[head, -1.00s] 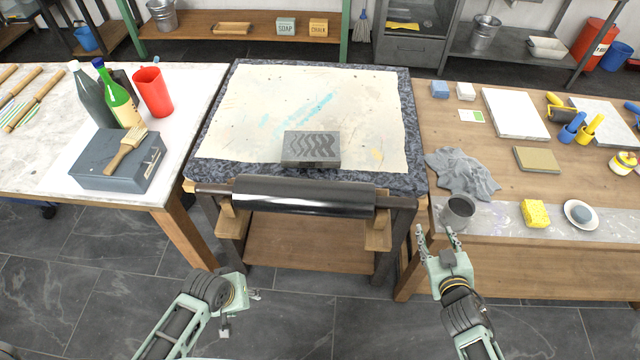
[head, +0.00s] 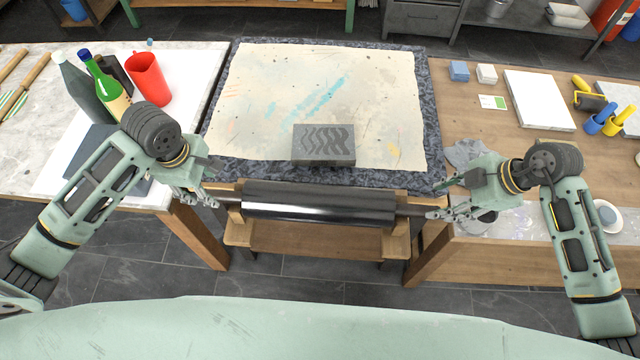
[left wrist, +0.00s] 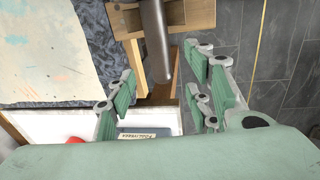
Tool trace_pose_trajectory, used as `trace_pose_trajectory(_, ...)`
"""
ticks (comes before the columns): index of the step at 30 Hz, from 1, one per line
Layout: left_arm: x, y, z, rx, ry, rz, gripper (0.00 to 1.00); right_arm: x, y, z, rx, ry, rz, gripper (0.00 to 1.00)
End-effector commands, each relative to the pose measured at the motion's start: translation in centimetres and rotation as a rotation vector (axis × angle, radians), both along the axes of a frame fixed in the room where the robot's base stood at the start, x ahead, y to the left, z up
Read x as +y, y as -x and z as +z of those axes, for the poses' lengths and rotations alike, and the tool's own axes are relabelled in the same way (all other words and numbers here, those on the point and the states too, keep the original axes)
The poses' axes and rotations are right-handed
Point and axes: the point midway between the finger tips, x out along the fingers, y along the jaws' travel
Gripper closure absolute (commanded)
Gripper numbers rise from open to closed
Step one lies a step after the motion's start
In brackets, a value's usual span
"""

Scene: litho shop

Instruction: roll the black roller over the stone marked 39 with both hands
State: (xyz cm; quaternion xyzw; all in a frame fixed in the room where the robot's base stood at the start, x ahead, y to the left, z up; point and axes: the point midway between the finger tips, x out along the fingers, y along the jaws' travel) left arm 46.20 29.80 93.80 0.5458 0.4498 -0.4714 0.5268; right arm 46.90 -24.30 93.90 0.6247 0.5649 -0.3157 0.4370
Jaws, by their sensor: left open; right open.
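The black roller (head: 318,205) lies level across wooden supports at the front edge of the central table; it also shows in the left wrist view (left wrist: 155,40). A dark grey stone (head: 323,143) with a wavy pattern lies on the stained sheet behind the roller; I cannot read a number on it. My left gripper (head: 208,196) is open beside the roller's left handle. In the left wrist view its spread fingers (left wrist: 165,95) lie either side of the handle end's line. My right gripper (head: 438,203) is open at the roller's right handle; contact is unclear.
The stained sheet (head: 270,85) is otherwise bare around the stone. Bottles (head: 105,90) and a red jug (head: 149,78) stand on the left table. A grey cloth (head: 463,152), a white slab (head: 539,99) and yellow and blue tools (head: 603,120) lie on the right table.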

Motion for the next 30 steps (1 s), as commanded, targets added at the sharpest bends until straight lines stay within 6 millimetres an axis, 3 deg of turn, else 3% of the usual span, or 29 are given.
trace_pose_trajectory(4,0.3,-0.1,0.3,0.005,0.001,0.034,0.53,-1.5,0.5,-0.4,0.043,0.052,-0.025,0.53)
trace_pose_trajectory(14,0.3,-0.2,-0.1,0.005,0.002,0.034,0.53,-1.3,0.4,-0.7,0.043,0.048,-0.024,0.53)
trace_pose_trajectory(30,0.3,-1.2,-6.8,0.005,0.002,0.034,0.53,1.4,-0.5,-6.9,0.043,0.047,-0.023,0.53)
